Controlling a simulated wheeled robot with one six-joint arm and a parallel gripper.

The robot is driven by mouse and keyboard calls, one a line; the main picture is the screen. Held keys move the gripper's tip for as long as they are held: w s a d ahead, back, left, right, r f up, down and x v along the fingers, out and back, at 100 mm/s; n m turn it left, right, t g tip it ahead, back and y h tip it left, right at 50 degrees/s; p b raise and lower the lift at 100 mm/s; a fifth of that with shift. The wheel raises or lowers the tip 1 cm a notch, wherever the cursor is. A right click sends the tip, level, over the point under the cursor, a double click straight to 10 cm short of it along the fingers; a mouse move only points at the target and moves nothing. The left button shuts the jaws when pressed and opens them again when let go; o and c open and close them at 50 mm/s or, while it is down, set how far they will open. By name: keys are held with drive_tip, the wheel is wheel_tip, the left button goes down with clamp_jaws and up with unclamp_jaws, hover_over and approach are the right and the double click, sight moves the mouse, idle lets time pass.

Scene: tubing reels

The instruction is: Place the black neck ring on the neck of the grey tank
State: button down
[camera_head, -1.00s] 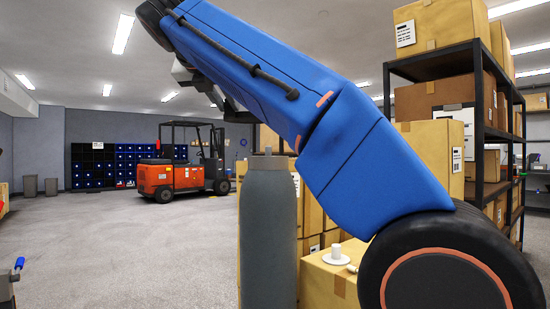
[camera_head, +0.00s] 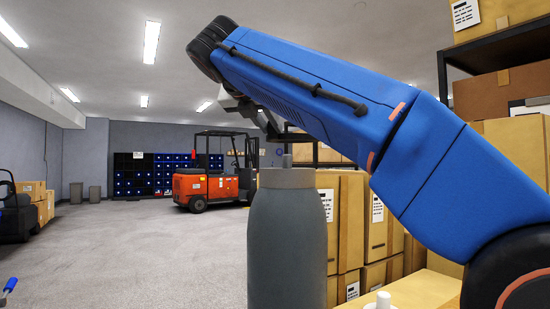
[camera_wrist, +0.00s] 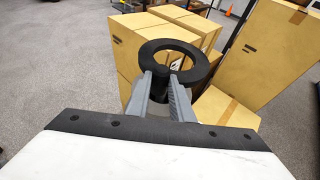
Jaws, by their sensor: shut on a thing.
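The black neck ring (camera_wrist: 203,66) is in the wrist view, with its hole showing open and boxes seen through it. My gripper (camera_wrist: 161,82) is shut on the near side of the ring and holds it out beyond the fingertips. The grey tank (camera_head: 287,245) stands upright in the head view, with a lighter, brownish-grey neck (camera_head: 287,178) and a small stem (camera_head: 287,161) on top. My blue arm reaches up and over behind the tank in that view.
Stacked cardboard boxes (camera_head: 350,225) stand right of the tank; boxes (camera_wrist: 154,43) also lie beyond the ring in the wrist view. A white fitting (camera_head: 382,300) sits on a box in front. An orange forklift (camera_head: 207,184) stands behind.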

wheel_tip(320, 180, down, 7)
drive_tip(key=shift+f, duration=0.15)
idle(0.4)
drive_tip(key=shift+f, duration=0.15)
drive_tip(key=c, duration=1.6)
unclamp_jaws()
drive_tip(key=shift+o, duration=0.2)
drive_tip(key=v, duration=1.2)
drive_tip(key=shift+r, duration=0.25)
